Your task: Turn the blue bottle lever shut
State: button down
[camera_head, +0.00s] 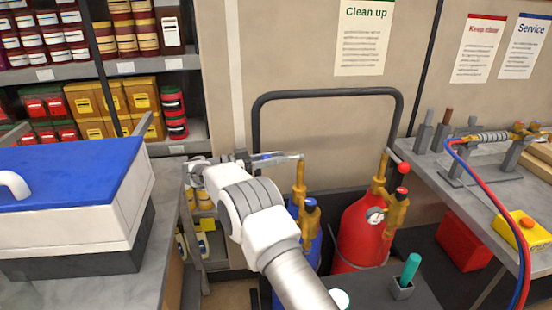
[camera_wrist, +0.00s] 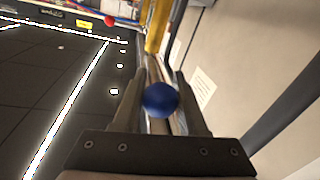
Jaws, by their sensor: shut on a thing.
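The blue bottle (camera_head: 311,247) stands on the floor behind my arm, which hides much of it. Its brass valve stem (camera_head: 299,185) rises above it. A thin lever (camera_head: 285,157) reaches level to the left from the top of the stem. My gripper (camera_head: 253,160) is at the lever's left part. In the wrist view, the lever's round blue knob (camera_wrist: 160,99) sits between the two fingers of my gripper (camera_wrist: 161,80), which are shut on the lever. The brass stem (camera_wrist: 158,25) shows beyond the fingertips.
A red bottle (camera_head: 362,232) with a brass valve and red knob stands right of the blue one. A black tube frame (camera_head: 328,92) rises behind both. A bench (camera_head: 450,170) with red and blue hoses is at right. A blue-lidded box (camera_head: 70,180) sits on the left counter.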

jog(key=shift+w+r, duration=0.15)
jog(key=shift+r, duration=0.1)
jog(key=c, duration=0.9)
grip_release()
jog(key=o, duration=0.4)
jog(key=shift+f, duration=0.2)
jog(key=shift+o, duration=0.2)
jog(key=v, duration=0.7)
jog(key=shift+a, duration=0.2)
jog(key=shift+r, duration=0.1)
